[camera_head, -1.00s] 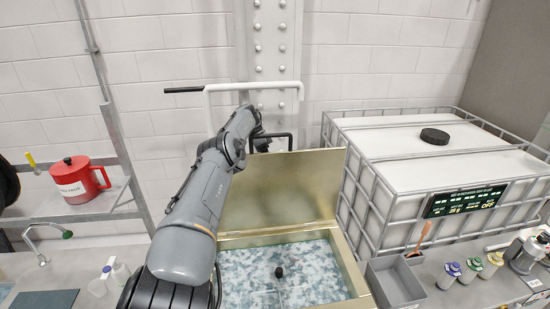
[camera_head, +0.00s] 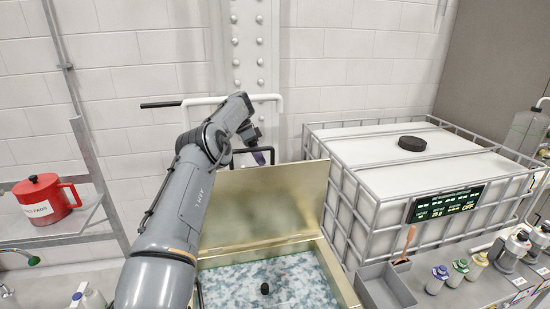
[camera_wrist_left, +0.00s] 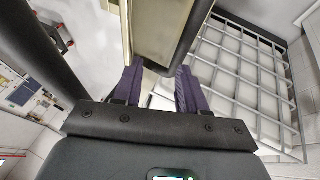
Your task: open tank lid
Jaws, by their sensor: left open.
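The tank (camera_head: 340,275) is a brass-coloured open box with blue-white rippled liquid in it. Its lid (camera_head: 265,205) stands raised at the back edge, tilted up and leaning slightly back. My left gripper (camera_head: 262,155) is at the lid's top edge, its fingers partly hidden. In the left wrist view my left gripper (camera_wrist_left: 158,72) is open, with two dark purple fingers apart. The pale lid (camera_wrist_left: 160,28) shows ahead between and beyond the fingers; I cannot tell whether they touch it. My right gripper does not show.
A caged white container (camera_head: 380,200) with a black cap stands right of the tank. A grey bin (camera_head: 385,290) and several small bottles are on the bench. A red pot (camera_head: 42,200) sits on a left shelf. A white pipe (camera_head: 205,101) runs along the wall behind.

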